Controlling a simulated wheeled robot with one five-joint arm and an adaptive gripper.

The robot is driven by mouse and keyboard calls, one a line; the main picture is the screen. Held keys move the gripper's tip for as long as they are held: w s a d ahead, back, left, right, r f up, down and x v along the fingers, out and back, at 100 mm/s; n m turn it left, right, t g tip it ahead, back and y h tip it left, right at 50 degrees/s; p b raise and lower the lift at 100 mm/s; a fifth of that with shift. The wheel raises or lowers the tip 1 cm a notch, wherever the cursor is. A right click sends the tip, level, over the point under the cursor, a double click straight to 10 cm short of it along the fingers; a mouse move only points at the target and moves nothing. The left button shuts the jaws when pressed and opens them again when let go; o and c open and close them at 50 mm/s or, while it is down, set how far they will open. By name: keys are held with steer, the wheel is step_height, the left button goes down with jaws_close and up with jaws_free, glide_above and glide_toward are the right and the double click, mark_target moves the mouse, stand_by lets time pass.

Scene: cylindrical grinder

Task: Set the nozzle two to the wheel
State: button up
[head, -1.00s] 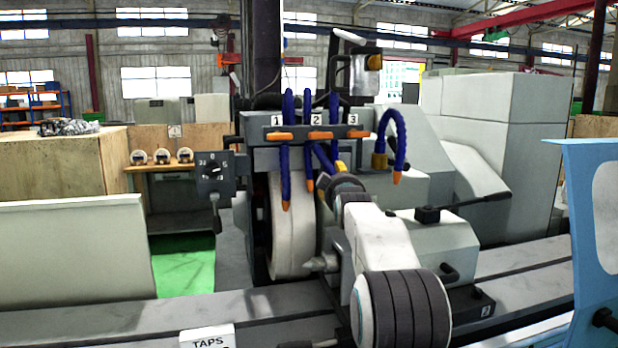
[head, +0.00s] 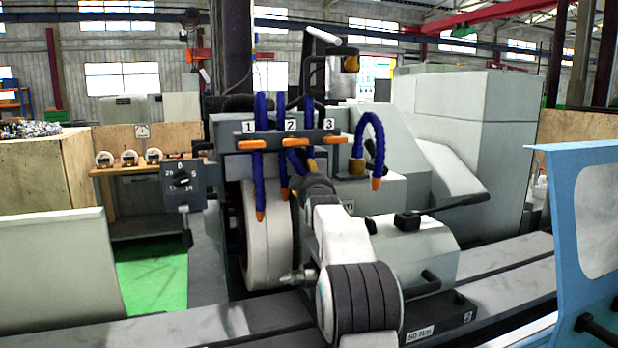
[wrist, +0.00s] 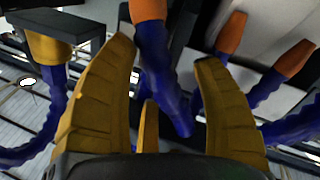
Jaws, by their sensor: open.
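The grinding wheel (head: 266,245) is a pale disc below the blue hoses, left of my arm. A bar carries number plates 1, 2 (head: 290,125) and 3 above orange levers. Two blue hoses with orange tips hang before the wheel: a left one (head: 260,185) and one beside it (head: 283,165). My gripper (head: 298,165) is raised to the hoses. In the wrist view, its yellow fingers (wrist: 168,60) are open around a blue hose (wrist: 155,55), apart from the right finger. Contact with the left finger is unclear. I cannot tell which number this hose bears.
A curved blue hose (head: 379,140) with a brass fitting stands right of my gripper. Two more orange tips (wrist: 231,33) lie right of the fingers in the wrist view. A dial box (head: 183,180) is left of the wheel. A blue panel (head: 560,230) stands at the right.

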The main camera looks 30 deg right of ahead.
steer(key=shift+o, duration=0.2)
steer(key=shift+s, duration=0.1)
jaws_close()
stand_by(0.4)
steer(key=shift+a, duration=0.1)
steer(key=shift+w+a+f+m+g+y+b, duration=0.15)
steer(key=shift+w+a+f+m+y+b, duration=0.15)
steer(key=shift+a+m, duration=0.55)
steer(key=shift+w+a+f+m+g+y+b, duration=0.2)
steer(key=shift+a+m+b, duration=0.25)
steer(key=shift+a+m, duration=0.4)
steer(key=shift+w+a+f+m+g+y+b, duration=0.15)
steer(key=shift+a+f+m+b, duration=0.35)
steer(key=shift+m, duration=0.6)
steer(key=shift+a+r, duration=0.1)
steer(key=shift+r, duration=0.05)
